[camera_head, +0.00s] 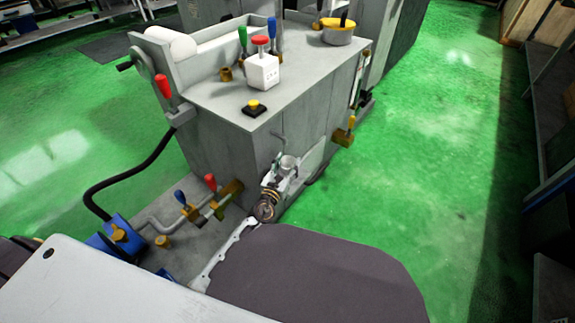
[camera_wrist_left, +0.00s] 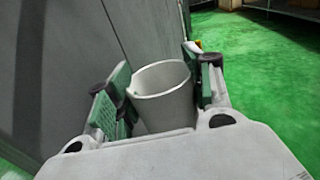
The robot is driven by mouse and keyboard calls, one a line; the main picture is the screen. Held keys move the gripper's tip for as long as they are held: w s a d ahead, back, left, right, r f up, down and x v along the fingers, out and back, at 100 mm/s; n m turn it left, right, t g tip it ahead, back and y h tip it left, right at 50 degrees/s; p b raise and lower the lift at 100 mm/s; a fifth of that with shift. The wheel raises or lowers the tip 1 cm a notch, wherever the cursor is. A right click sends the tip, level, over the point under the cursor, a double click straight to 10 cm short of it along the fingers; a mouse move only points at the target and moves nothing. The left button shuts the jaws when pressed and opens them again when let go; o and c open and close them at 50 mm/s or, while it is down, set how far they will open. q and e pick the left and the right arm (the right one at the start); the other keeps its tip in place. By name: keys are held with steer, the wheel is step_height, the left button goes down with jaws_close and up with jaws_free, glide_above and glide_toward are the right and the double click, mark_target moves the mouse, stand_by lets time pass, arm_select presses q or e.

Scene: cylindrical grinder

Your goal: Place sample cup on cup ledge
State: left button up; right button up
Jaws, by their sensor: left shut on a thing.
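The sample cup (camera_wrist_left: 162,98) is a plain light grey cup, wide at the rim and narrower below. My left gripper (camera_wrist_left: 158,84) is shut on it, with a green-padded finger on each side, and its open mouth shows. In the head view the cup (camera_head: 289,162) is small, in front of the grey machine's near side. My left gripper (camera_head: 281,175) is there around it, below the level of the machine's top. I cannot pick out the cup ledge for certain. My right gripper is not in view.
The grey grinder machine (camera_head: 312,112) stands close in front of my left gripper. Levers and pipes (camera_head: 192,210) stand at left. Green floor (camera_head: 430,130) is clear at right.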

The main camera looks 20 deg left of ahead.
arm_select(q)
steer(key=shift+f, duration=0.15)
steer(key=o, duration=1)
steer(key=s, duration=0.4)
steer(key=s+p, duration=0.1)
steer(key=s, duration=0.3)
steer(key=s+a+p, duration=0.1)
steer(key=s, duration=0.3)
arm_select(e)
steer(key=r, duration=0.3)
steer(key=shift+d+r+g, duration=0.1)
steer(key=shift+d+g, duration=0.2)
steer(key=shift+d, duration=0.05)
arm_select(q)
steer(key=shift+a+n, duration=0.1)
steer(key=shift+n, duration=0.2)
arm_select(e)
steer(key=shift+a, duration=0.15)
